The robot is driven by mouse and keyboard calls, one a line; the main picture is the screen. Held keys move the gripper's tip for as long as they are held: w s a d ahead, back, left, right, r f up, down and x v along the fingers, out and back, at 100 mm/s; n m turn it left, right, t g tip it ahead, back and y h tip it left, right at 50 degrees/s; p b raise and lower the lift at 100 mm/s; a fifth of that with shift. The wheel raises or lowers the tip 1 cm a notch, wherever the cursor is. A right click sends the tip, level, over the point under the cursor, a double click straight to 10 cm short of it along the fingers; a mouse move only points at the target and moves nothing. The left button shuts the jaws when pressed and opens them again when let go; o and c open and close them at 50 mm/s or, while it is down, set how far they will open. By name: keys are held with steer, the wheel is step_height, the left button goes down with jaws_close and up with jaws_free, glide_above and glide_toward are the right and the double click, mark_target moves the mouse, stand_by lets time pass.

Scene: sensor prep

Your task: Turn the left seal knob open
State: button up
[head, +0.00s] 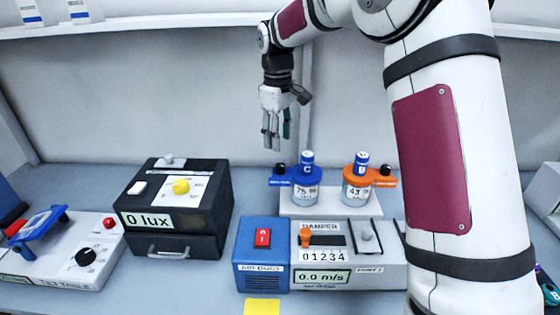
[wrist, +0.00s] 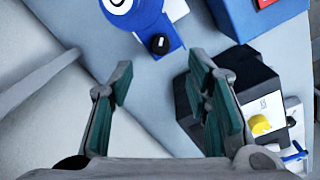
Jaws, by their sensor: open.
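The left seal knob (head: 280,169) is a small black knob on the blue arm of the left vessel (head: 305,188), which has a blue cap. In the wrist view the black knob (wrist: 159,43) shows a white mark on top and lies ahead, between the lines of the fingers. My gripper (head: 271,146) hangs pointing down, above and slightly left of the knob, apart from it. In the wrist view my gripper (wrist: 162,66) has its green-padded fingers spread with nothing between them.
A matching vessel with an orange collar (head: 357,187) stands just right on the same white stand (head: 330,209). The black lux box (head: 186,240) is at left. The blue duct box (head: 262,255) and damper panel (head: 375,262) are in front. A grey wall stands behind.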

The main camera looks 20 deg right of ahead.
mark_target(280, 165)
step_height(280, 165, down, 9)
steer(key=shift+d+r+p, duration=0.1)
steer(key=shift+d+p, duration=0.05)
steer(key=shift+p, duration=0.6)
steer(key=shift+c, duration=0.3)
jaws_close()
